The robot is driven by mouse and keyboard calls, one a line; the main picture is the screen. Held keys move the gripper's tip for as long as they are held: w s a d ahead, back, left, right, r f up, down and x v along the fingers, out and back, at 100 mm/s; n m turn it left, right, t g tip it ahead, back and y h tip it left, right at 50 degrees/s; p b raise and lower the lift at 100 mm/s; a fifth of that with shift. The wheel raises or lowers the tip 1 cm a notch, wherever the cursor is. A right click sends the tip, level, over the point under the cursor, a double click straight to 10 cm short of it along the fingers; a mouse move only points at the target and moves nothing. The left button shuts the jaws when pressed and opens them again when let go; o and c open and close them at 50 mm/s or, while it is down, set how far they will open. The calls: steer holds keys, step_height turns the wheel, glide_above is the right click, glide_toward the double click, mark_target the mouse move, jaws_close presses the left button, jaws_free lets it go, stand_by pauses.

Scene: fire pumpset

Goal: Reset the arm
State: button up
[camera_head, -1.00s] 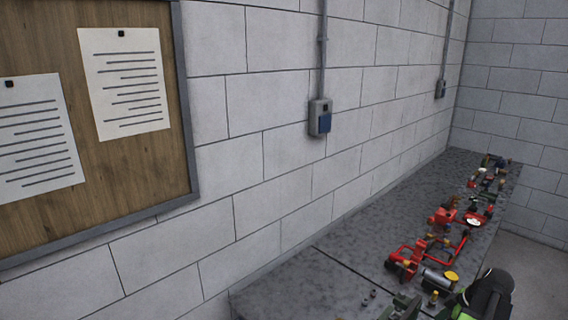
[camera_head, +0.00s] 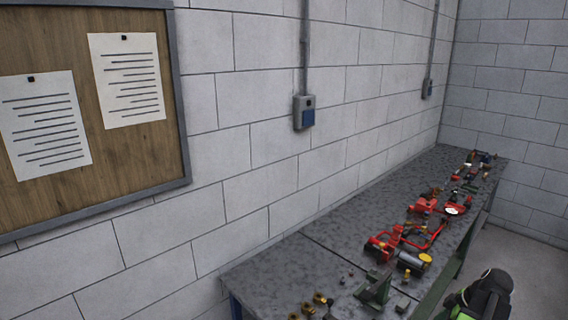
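A black and green part of my arm (camera_head: 482,296) shows at the lower right, in front of the workbench and over the floor. My gripper's fingers cannot be made out, so whether it is open or holds anything is hidden. The long grey workbench (camera_head: 310,262) runs along the wall from the lower middle to the far right corner. Red pump parts (camera_head: 384,245) lie on it, with a grey cylinder with a yellow end (camera_head: 414,262) beside them.
A dark green fixture (camera_head: 374,288) and several small brass fittings (camera_head: 318,298) are near the bench's front end. More parts lie further back. A cork notice board (camera_head: 150,150) and a grey-blue socket box (camera_head: 305,112) are on the wall. The floor (camera_head: 525,262) to the right is clear.

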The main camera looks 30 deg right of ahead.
steer(key=w+a+f+m+g+b, duration=0.1)
steer(key=w+a+f+b, duration=0.25)
steer(key=w+a, duration=0.65)
steer(key=w+a+f+m+g+b, duration=0.15)
steer(key=w+a+f, duration=0.25)
steer(key=w+a, duration=0.6)
steer(key=w+a+f+b, duration=0.2)
steer(key=a, duration=0.8)
steer(key=w+a+f+m+g+h+b, duration=0.1)
steer(key=w+a+f+b, duration=0.1)
steer(key=a, duration=0.9)
steer(key=w+a+f+m+b, duration=0.1)
steer(key=w+a+f+b, duration=0.1)
steer(key=a, duration=0.8)
steer(key=shift+w+a+h, duration=0.2)
steer(key=shift+w+h, duration=0.2)
steer(key=shift+w, duration=0.05)
